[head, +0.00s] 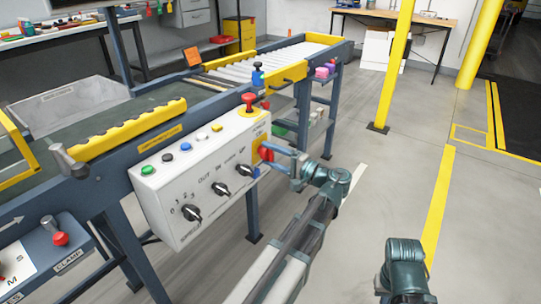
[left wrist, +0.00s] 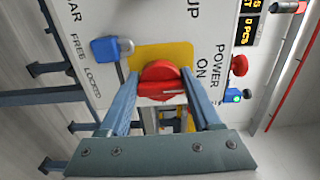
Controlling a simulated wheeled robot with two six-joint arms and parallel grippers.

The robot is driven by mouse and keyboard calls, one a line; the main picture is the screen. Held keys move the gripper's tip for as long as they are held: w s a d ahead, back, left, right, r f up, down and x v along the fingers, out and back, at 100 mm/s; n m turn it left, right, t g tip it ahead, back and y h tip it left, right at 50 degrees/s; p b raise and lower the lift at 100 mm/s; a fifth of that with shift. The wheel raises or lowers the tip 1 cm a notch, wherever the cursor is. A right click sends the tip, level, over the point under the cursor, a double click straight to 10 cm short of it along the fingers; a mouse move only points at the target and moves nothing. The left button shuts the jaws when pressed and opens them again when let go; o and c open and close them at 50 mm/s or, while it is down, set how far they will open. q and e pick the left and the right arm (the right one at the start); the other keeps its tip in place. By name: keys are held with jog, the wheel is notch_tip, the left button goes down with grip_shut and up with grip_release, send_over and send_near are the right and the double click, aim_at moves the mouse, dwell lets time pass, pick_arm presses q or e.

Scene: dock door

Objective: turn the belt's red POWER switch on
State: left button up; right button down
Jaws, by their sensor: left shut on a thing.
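The red POWER switch (head: 267,151) sits on a yellow plate at the right end of the white control panel (head: 170,205) in the head view. In the left wrist view the red switch (left wrist: 160,80) is in the middle, with the words POWER and ON beside it. My left gripper (head: 268,152) is at the panel, and its two fingers (left wrist: 162,98) stand on either side of the switch, shut on it. The fingers hide part of the switch in the head view. My right gripper is not in view; only a part of my right arm shows at the lower right.
A red mushroom button (head: 248,99) stands on the panel's top. Black knobs (head: 191,213) and small coloured buttons are on the panel. A blue lever (left wrist: 110,48) marked FREE and LOCKED is close to the switch. The floor right of the belt is mostly clear, with a yellow post (head: 392,65).

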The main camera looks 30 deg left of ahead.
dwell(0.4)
pick_arm(q)
jog(key=o, duration=1.4)
jog(key=d, duration=0.9)
jog(key=s+d, duration=0.1)
jog(key=d, duration=0.4)
jog(key=shift+s+a+f, duration=0.1)
